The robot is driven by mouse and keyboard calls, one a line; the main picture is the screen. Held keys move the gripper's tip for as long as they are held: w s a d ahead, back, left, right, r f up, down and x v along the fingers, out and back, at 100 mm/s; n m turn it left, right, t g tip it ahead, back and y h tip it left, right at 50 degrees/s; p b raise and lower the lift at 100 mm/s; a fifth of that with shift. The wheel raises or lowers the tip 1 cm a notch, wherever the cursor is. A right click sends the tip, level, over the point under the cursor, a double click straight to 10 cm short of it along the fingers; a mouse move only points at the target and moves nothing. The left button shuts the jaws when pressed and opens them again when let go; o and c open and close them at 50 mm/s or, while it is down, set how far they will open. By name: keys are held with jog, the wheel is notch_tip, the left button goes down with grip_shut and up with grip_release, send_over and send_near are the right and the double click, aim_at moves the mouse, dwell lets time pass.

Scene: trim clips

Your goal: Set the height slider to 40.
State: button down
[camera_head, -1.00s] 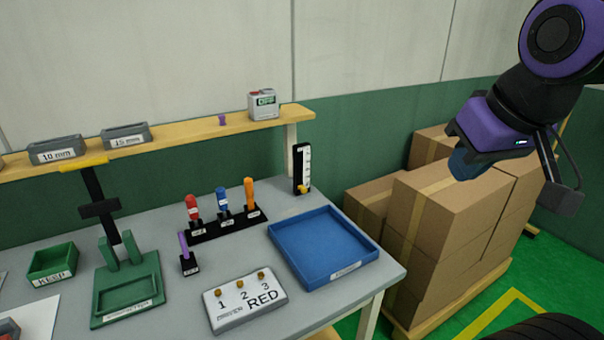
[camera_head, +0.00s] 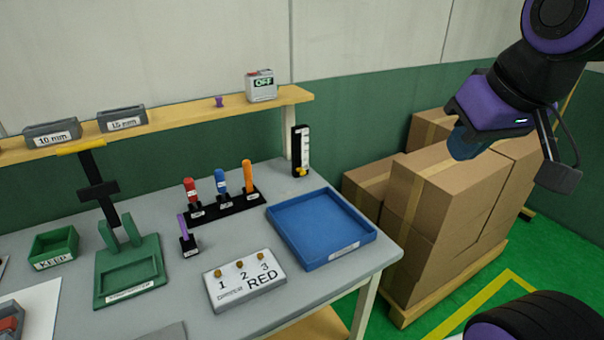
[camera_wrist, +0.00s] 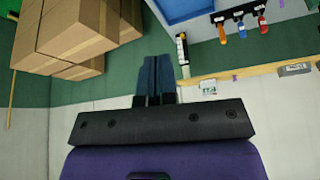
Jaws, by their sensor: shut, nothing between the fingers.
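The height slider (camera_head: 301,150) is an upright black and white scale at the back right of the bench. Its yellow knob (camera_head: 300,171) sits near the bottom of the scale. The scale numbers are too small to read. The slider also shows in the wrist view (camera_wrist: 183,52), just right of my fingers. My gripper (camera_head: 466,143) is raised to the right of the bench, in front of the cardboard boxes and well away from the slider. Its blue fingers are together and empty, as the wrist view (camera_wrist: 157,75) shows.
A blue tray (camera_head: 345,252) lies in front of the slider. A rack (camera_head: 215,209) with red, blue and orange tools stands to its left. A shelf (camera_head: 190,118) carries an OFF box (camera_head: 261,86). Stacked cardboard boxes (camera_head: 435,190) stand right of the bench.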

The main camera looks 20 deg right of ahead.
jog(key=c, duration=1.3)
grip_release()
jog(key=shift+w+r, duration=0.1)
jog(key=shift+w, duration=0.1)
jog(key=o, duration=0.3)
jog(key=shift+n, duration=0.4)
jog(key=w, duration=0.4)
jog(key=w+r, duration=0.1)
jog(key=w, duration=0.4)
jog(key=w+a, duration=0.1)
jog(key=w, duration=0.4)
jog(key=shift+r, duration=0.2)
jog(key=shift+o, duration=0.2)
jog(key=n+g+y, duration=0.1)
jog(key=n, duration=0.1)
send_over(303, 171)
jog(key=s+d, duration=0.1)
jog(key=s, duration=0.4)
notch_tip(303, 171, down, 29)
jog(key=x, duration=1.1)
jog(key=shift+w+f, duration=0.2)
jog(key=shift+w, duration=0.25)
grip_shut()
